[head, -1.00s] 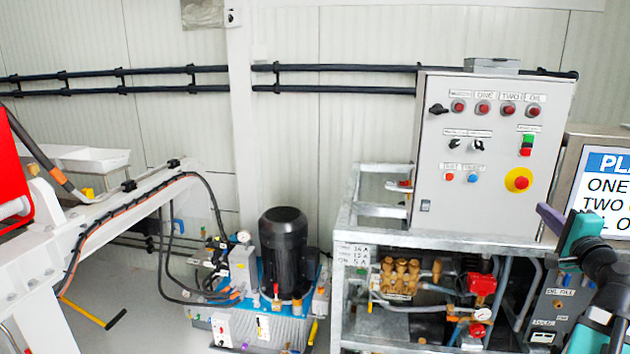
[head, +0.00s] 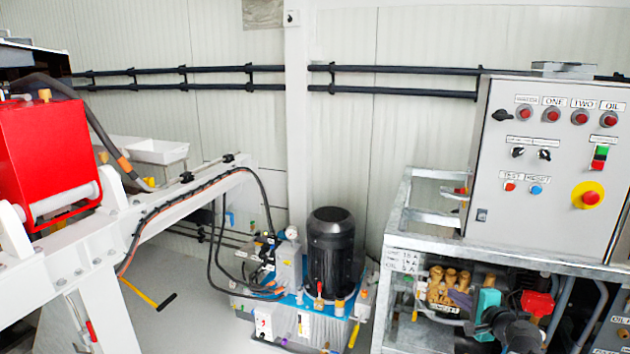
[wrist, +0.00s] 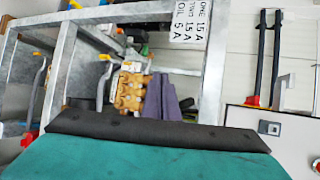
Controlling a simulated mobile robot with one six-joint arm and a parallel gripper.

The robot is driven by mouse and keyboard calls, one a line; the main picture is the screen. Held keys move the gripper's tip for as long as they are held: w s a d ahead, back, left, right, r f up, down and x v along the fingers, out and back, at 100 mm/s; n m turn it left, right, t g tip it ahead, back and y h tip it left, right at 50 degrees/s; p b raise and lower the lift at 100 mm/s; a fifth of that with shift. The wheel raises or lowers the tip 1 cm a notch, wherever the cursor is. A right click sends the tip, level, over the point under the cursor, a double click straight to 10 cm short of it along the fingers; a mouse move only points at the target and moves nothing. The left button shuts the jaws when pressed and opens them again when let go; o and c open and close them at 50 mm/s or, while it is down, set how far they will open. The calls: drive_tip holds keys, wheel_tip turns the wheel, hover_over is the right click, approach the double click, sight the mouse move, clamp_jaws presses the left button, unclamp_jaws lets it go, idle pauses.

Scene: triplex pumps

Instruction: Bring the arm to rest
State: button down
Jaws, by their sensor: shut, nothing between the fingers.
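My gripper (head: 461,298) shows low at the right of the head view, purple fingers pointing up and left from a teal body. Its fingers are shut with nothing between them. In the wrist view my purple fingers (wrist: 161,98) reach up past a dark and teal part of my own arm. They overlap the brass pump fittings (head: 436,285) in the picture; I cannot tell how far apart they are. The same brass fittings show in the wrist view (wrist: 130,92), just left of the fingers.
A grey control panel (head: 545,215) stands on a galvanised frame (head: 420,243) around my gripper's side of the view. A black motor (head: 333,250) on a blue-and-grey unit stands left of it. A white beam (head: 180,208) and red box (head: 45,150) fill the left. Some grey floor (head: 190,320) is clear.

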drive_tip(key=s+a+f+n+g+y, duration=0.2)
drive_tip(key=s+a+f+n+g, duration=0.15)
drive_tip(key=a+f, duration=0.9)
drive_tip(key=s+a+f+n+g+y, duration=0.15)
drive_tip(key=s+a+f+g, duration=0.25)
drive_tip(key=a+f, duration=0.85)
drive_tip(key=s+a+f+n+g+h, duration=0.1)
drive_tip(key=s+a+f+n+g, duration=0.3)
drive_tip(key=s+f, duration=0.7)
drive_tip(key=s+a+f+n+g+h, duration=0.1)
drive_tip(key=s+a+f+n+g, duration=0.25)
drive_tip(key=s+f, duration=0.85)
drive_tip(key=s+d+n+g+h, duration=0.4)
drive_tip(key=s+d, duration=0.4)
drive_tip(key=s, duration=0.4)
drive_tip(key=shift+s+r+n+g, duration=0.3)
drive_tip(key=shift+r+n+g, duration=0.15)
drive_tip(key=shift+n, duration=0.3)
drive_tip(key=shift+a, duration=0.1)
